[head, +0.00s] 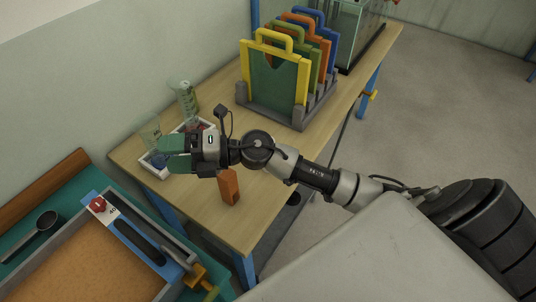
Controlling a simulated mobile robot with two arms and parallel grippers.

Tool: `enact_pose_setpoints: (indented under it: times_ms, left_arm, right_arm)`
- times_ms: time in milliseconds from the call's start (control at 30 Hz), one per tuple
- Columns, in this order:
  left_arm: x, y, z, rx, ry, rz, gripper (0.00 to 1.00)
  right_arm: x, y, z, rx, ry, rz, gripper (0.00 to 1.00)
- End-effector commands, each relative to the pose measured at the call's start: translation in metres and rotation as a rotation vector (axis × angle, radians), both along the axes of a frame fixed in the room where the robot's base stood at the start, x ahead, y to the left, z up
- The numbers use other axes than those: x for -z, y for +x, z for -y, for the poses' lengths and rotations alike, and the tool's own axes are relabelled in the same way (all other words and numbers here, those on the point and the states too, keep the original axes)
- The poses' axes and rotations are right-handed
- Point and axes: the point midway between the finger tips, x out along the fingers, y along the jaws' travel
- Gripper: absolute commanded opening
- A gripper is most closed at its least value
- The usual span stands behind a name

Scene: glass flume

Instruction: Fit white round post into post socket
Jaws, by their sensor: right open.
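My right gripper (167,153) reaches in from the right, with its green fingers apart. It hangs over a small white tray (161,173) on the wooden table (228,228) and partly covers it. Something dark blue shows in the tray near the fingertips; I cannot tell what it is. I cannot make out a white round post or a post socket in this view; the gripper and wrist hide part of the tray. My left gripper is not in view.
Glass beakers (184,98) stand beside the tray. An orange block (228,187) is below my wrist. A grey rack (270,114) holds several coloured frames. A glass tank (347,27) is at the back. A sand box (88,262) and ladle (44,222) are lower left.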

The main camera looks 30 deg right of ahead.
Motion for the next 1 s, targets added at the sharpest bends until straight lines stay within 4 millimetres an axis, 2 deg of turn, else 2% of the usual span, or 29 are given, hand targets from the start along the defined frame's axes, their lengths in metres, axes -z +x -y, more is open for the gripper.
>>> enact_pose_setpoints:
  times_ms: [67, 167, 267, 300, 400, 500, 600, 700, 767, 1000]
  left_arm:
    - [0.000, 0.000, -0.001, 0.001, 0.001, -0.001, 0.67]
    - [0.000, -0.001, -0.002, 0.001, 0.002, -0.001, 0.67]
    - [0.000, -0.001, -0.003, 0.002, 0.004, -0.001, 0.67]
    - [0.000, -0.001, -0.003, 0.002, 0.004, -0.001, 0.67]
    - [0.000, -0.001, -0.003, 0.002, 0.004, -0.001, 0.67]
    - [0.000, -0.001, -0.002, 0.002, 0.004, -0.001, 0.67]
    - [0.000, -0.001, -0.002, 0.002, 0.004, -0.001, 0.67]
    - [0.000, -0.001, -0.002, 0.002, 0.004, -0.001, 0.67]
    - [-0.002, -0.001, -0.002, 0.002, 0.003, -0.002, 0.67]
    - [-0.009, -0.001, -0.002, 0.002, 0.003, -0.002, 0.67]
  right_arm:
    - [0.020, 0.003, 0.006, -0.122, -0.240, 0.045, 0.70]
    - [0.051, 0.008, 0.031, -0.247, -0.553, 0.044, 0.70]
    - [0.075, 0.018, 0.076, -0.324, -0.862, -0.010, 0.70]
    - [0.081, 0.022, 0.097, -0.341, -0.978, -0.044, 0.70]
    - [0.088, 0.030, 0.153, -0.358, -1.237, -0.152, 0.70]
    - [0.083, 0.033, 0.202, -0.347, -1.432, -0.266, 0.70]
    - [0.077, 0.033, 0.233, -0.331, -1.549, -0.354, 0.70]
    - [0.075, 0.032, 0.247, -0.324, -1.600, -0.400, 0.70]
    - [0.081, 0.032, 0.250, -0.323, -1.609, -0.410, 0.70]
    - [0.118, 0.032, 0.249, -0.326, -1.606, -0.410, 0.70]
